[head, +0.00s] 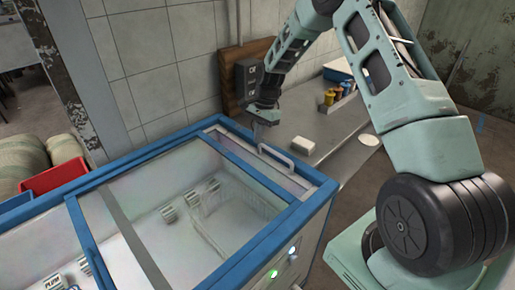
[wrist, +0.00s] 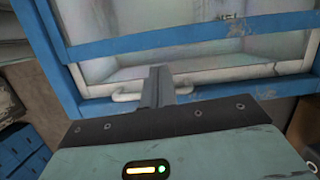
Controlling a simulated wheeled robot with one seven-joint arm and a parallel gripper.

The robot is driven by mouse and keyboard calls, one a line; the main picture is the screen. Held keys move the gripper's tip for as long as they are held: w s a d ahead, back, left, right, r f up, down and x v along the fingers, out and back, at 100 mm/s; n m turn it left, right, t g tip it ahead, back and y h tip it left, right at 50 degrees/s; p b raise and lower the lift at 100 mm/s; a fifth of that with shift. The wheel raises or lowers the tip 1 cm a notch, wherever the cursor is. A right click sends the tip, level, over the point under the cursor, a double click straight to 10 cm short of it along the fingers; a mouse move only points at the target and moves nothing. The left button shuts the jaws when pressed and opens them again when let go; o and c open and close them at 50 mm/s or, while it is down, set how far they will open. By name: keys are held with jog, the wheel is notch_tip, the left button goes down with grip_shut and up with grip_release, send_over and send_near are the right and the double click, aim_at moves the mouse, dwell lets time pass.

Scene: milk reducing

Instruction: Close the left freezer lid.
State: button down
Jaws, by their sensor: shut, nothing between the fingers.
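The chest freezer (head: 305,215) has a blue frame and clear sliding lids, seen at the lower left of the head view. A pale handle (head: 275,157) stands at the freezer's right end. It also shows in the wrist view as a white handle (wrist: 130,96). My gripper (head: 266,121) is above the far right corner of the freezer, just beyond the handle. In the wrist view my gripper (wrist: 158,73) has its fingers together and empty. How far the left lid is open is unclear.
White cartons (head: 168,213) lie inside the freezer. A tiled wall (head: 165,60) runs behind. A red crate (head: 55,177) stands at the left.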

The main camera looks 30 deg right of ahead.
aim_at(144, 240)
jog(key=shift+m, duration=0.4)
jog(key=p+x, duration=0.1)
jog(key=x, duration=0.2)
jog(key=d+p+x, duration=0.1)
jog(key=p+x, duration=0.1)
jog(key=x, duration=0.1)
jog(key=d+p+x, duration=0.1)
jog(key=x, duration=0.3)
jog(key=shift+w+f, duration=0.15)
jog(key=shift+f, duration=0.1)
jog(key=shift+a, duration=0.1)
jog(key=s+a+b, duration=0.1)
jog(key=s+a, duration=0.1)
jog(key=a, duration=1.2)
jog(key=s+a+b, duration=0.2)
jog(key=s+a, duration=0.1)
jog(key=a, duration=1.1)
jog(key=s+a+b, duration=0.1)
jog(key=s+a, duration=0.2)
jog(key=a, duration=1.1)
jog(key=shift+s+b, duration=0.1)
jog(key=shift+b, duration=0.3)
jog(key=shift+a, duration=0.15)
